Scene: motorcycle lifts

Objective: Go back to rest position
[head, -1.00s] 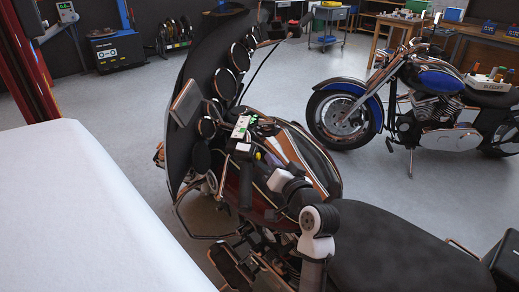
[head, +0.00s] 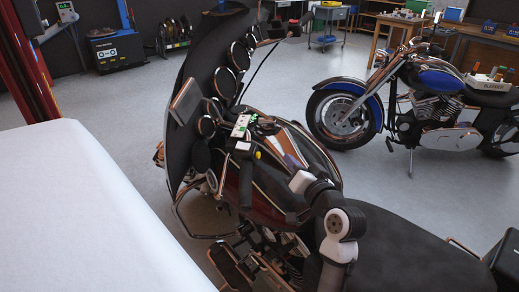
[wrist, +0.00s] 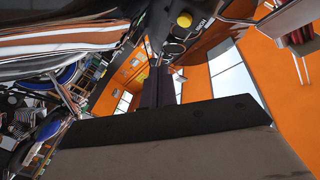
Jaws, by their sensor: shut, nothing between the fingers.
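My gripper (wrist: 158,82) shows in the wrist view as two dark fingers close together, shut and empty, pointing away from the dark mount at the bottom. In the head view my arm's white and dark joints stand over the near motorcycle (head: 385,245), between its tank and black seat. The fingers are hard to make out there against the dark bodywork. In the wrist view striped bodywork (wrist: 60,42) fills the upper left, beside the fingers; I cannot tell how far off it is.
A small green-and-white device (head: 240,126) sits on the near motorcycle, behind its tall windshield (head: 205,75). A blue motorcycle (head: 435,82) stands at the right. A large white surface (head: 80,215) fills the lower left. Grey floor is open between the motorcycles and behind them.

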